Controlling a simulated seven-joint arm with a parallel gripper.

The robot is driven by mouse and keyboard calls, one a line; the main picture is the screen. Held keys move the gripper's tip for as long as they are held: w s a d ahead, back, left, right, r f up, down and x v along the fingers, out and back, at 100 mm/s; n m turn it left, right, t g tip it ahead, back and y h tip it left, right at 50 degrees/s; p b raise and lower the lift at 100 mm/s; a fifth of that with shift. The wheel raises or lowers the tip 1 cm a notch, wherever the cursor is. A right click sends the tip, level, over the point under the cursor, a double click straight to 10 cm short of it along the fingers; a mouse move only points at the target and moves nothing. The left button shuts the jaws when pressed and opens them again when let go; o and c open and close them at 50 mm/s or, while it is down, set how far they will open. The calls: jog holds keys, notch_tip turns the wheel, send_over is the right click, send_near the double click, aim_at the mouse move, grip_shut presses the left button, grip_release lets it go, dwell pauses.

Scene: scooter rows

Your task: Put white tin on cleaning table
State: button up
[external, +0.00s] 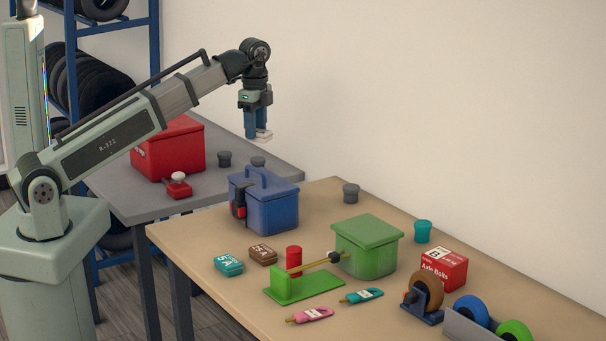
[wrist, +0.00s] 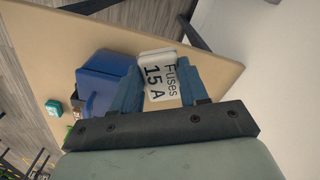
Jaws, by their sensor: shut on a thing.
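The white tin (external: 264,135), marked "Fuses 15 A" in the wrist view (wrist: 158,78), is between the blue fingers of my gripper (external: 257,131). My gripper (wrist: 157,88) is shut on it and holds it in the air, well above the tables. No label shows which table is the cleaning table; the other one is the tan table (external: 195,235).
The grey table holds a red box (external: 180,150), a small red item with a white knob (external: 179,186) and dark cups (external: 224,159). The tan table holds a blue box (external: 268,205), green box (external: 367,247), teal tin (external: 229,263), brown tin (external: 263,255) and wheels (external: 426,292).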

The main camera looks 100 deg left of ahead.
jog(key=s+a+n, duration=0.4)
jog(key=s+a, duration=0.9)
jog(key=s, duration=0.5)
notch_tip(320, 180, down, 9)
jog(key=shift+d, duration=0.1)
jog(key=shift+f, duration=4.85)
jog(key=shift+f, duration=0.1)
jog(key=o, duration=1.1)
jog(key=shift+c, duration=0.2)
